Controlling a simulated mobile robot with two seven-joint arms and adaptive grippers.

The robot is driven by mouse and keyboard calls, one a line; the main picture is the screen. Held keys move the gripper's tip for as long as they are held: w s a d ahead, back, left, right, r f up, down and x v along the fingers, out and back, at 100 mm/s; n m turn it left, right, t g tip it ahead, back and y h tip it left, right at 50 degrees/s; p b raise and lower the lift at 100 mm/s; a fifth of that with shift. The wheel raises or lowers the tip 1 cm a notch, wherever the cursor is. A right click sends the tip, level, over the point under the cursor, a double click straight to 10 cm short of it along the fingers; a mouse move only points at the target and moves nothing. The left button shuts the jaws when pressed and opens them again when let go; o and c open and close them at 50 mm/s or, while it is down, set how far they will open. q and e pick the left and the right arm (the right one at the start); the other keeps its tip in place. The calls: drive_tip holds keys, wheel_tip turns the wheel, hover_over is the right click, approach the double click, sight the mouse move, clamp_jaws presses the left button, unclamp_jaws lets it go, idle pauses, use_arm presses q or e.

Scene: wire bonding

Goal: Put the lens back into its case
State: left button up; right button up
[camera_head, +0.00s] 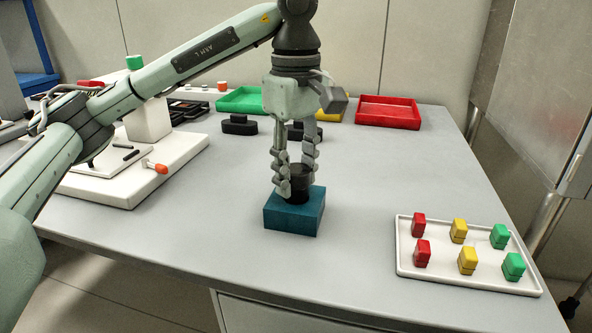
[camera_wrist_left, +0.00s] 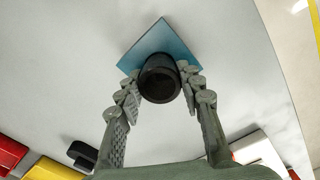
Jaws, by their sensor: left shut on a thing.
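The lens (camera_head: 300,178) is a short black cylinder, upright at the top of the teal case (camera_head: 290,218) near the middle of the table. My left gripper (camera_head: 296,186) points down with its two fingers shut on the sides of the lens. In the left wrist view the lens (camera_wrist_left: 160,78) sits between the fingertips, and the teal case (camera_wrist_left: 152,45) shows behind it. The lens's lower end is hidden, so I cannot tell whether it is seated in the case or just above it. My right gripper is not in view.
A white tray (camera_head: 408,268) with red, yellow and green blocks lies at the front right. Green (camera_head: 240,101) and red (camera_head: 388,112) trays stand at the back. A white stand (camera_head: 130,188) is on the left. The table around the case is clear.

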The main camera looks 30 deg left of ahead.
sight(296, 169)
use_arm(q)
drive_tip(key=shift+f+b, duration=0.7)
drive_tip(key=shift+f, duration=0.2)
drive_tip(key=o, duration=1.3)
wheel_tip(296, 169, up, 12)
